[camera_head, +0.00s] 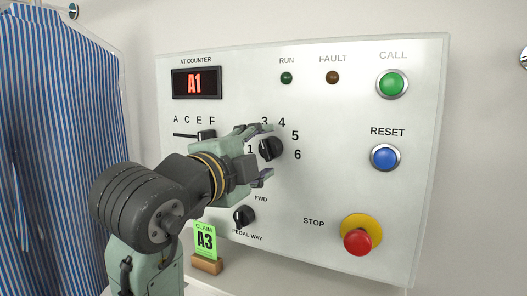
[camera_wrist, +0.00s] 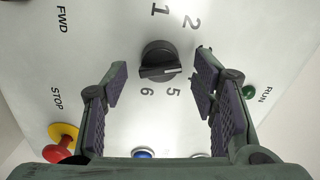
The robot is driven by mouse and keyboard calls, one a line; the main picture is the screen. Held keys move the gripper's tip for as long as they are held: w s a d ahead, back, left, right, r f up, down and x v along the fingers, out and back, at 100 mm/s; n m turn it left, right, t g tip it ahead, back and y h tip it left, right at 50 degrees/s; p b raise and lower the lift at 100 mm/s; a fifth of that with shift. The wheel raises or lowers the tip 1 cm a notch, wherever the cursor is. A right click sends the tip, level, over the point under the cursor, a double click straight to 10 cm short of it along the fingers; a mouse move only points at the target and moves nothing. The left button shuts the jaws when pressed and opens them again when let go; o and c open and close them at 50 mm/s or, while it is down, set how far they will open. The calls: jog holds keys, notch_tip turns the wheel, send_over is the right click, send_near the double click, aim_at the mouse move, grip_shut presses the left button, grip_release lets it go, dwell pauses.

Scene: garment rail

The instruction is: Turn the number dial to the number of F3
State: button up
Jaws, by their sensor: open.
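The black number dial (camera_head: 270,148) is on the white panel, and it also shows in the wrist view (camera_wrist: 156,60). A pale pointer line on it points right in the wrist view, toward numbers hidden by a finger; I cannot tell which. In that view 1, 2, 5 and 6 are readable; in the head view 1, 3, 4, 5 and 6 are. My gripper (camera_head: 261,154) is open, its fingers on either side of the dial; in the wrist view (camera_wrist: 161,68) clear gaps show. The counter display (camera_head: 196,83) reads A1. The letter slider knob (camera_head: 206,135) is near E and F.
The pedal-way knob (camera_head: 244,216) sits below my gripper. The red stop button (camera_head: 358,241), blue reset button (camera_head: 386,157) and green call button (camera_head: 392,84) are on the right. A green claim card (camera_head: 205,239) reads A3. Striped clothing (camera_head: 55,130) hangs at left.

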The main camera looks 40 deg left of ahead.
jog(key=v, duration=1)
jog(key=shift+s, duration=0.2)
jog(key=shift+d, duration=0.1)
